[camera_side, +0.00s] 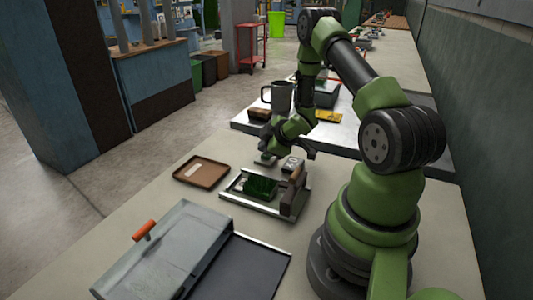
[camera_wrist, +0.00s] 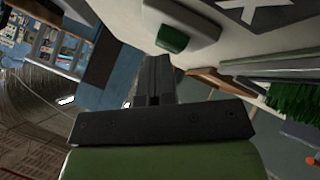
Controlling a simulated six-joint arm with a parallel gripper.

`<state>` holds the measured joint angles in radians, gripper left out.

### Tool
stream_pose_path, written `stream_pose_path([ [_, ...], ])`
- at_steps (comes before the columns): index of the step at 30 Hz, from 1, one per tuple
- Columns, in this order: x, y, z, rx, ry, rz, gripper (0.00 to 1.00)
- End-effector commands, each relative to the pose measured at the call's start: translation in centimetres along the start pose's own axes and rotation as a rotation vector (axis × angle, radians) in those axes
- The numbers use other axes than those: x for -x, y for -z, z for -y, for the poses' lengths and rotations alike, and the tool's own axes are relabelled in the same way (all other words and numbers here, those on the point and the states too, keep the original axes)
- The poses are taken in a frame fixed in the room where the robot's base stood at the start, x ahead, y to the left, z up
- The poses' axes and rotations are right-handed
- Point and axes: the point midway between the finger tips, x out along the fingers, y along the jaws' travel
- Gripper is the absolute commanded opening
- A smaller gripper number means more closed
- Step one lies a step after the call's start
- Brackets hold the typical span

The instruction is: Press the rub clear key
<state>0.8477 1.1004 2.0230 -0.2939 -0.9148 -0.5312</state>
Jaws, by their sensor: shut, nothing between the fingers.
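A green push button (camera_wrist: 172,39) sits on a pale housing (camera_wrist: 195,20) in the wrist view. A dark plate with a white X (camera_wrist: 268,9) is beside it on the same pale surface. I take this button for the rub clear key, though no wording is readable. My gripper (camera_wrist: 156,62) is shut and empty, its fingertips close below and left of the button. I cannot tell whether they touch it. In the side view my wrist (camera_side: 283,138) hangs over the far side of the turf tray (camera_side: 240,201), and the fingertips are too small to make out clearly.
Green turf (camera_side: 260,187) lies in the tray, with a brown-topped block (camera_side: 293,190) at its right. A brown tray (camera_side: 202,172) lies to the left. A grey toolbox (camera_side: 165,250) with an orange handle stands in front. A mug (camera_side: 278,97) stands behind my wrist.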

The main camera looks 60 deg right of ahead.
Motion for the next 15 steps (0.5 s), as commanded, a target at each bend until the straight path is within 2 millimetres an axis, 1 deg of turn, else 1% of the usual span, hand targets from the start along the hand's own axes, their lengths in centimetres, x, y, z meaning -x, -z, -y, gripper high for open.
stream_pose_path([
  [8,1.04,0.73,-0.71,0.001,0.0,0.0,0.0],
  [15,1.13,0.77,-0.73,0.0,0.001,0.001,0.0],
])
